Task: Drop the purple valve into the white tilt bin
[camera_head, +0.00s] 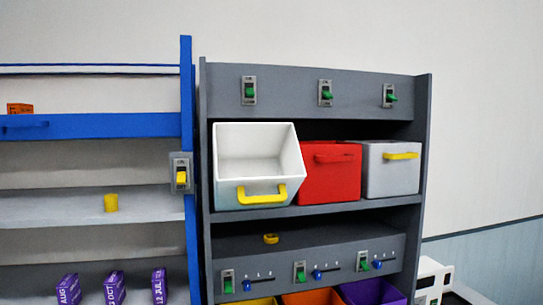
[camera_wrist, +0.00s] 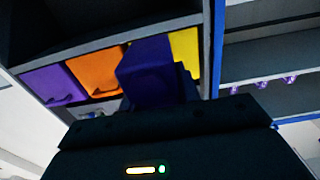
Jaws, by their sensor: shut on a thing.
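The white tilt bin (camera_head: 226,193) is at the upper left of the grey rack in the head view. It is tipped forward and open at the top, its visible inside looks empty, and it has a yellow handle. My gripper (camera_wrist: 160,98) shows only in the wrist view, dark and partly hidden. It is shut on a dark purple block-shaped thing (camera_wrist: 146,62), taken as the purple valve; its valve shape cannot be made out. The head view shows neither my gripper nor the held thing, so their distance from the white bin cannot be told.
A red bin (camera_head: 328,180) and a grey bin (camera_head: 390,178), both closed, stand right of the white one. Yellow, orange and purple bins (camera_head: 372,291) are below. A blue-framed shelf (camera_head: 90,125) on the left holds several purple boxes (camera_head: 114,287) and a yellow piece (camera_head: 111,203).

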